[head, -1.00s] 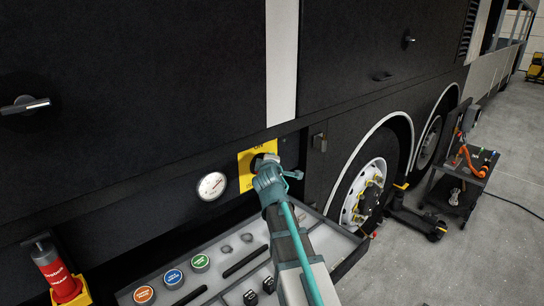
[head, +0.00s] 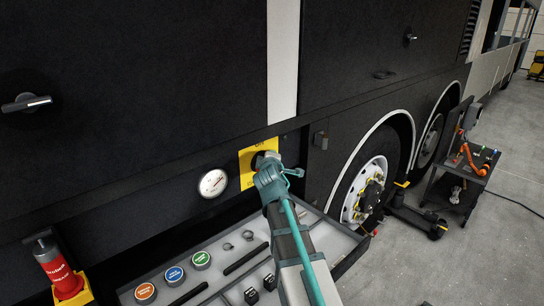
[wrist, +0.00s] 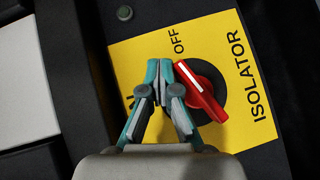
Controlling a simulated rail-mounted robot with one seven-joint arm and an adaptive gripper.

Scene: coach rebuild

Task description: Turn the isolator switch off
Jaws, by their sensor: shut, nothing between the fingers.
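The isolator switch has a red handle (wrist: 207,98) with a white line, on a black round base set in a yellow plate (wrist: 262,125). The plate also shows in the head view (head: 245,164), where my arm hides the handle. The white line points up and left, between OFF and the partly hidden other label, nearer OFF (wrist: 178,42). My gripper (wrist: 166,64) is shut and empty. In the wrist view its teal fingertips are close to the left side of the handle's marked end; I cannot tell whether they touch it. In the head view my gripper (head: 268,160) is at the plate.
A round gauge (head: 213,183) is left of the plate. A grey tray (head: 338,240) with coloured buttons sits below my arm. A red cylinder (head: 60,272) stands at the lower left. The wheel (head: 370,188) and a tool cart (head: 461,180) are at right.

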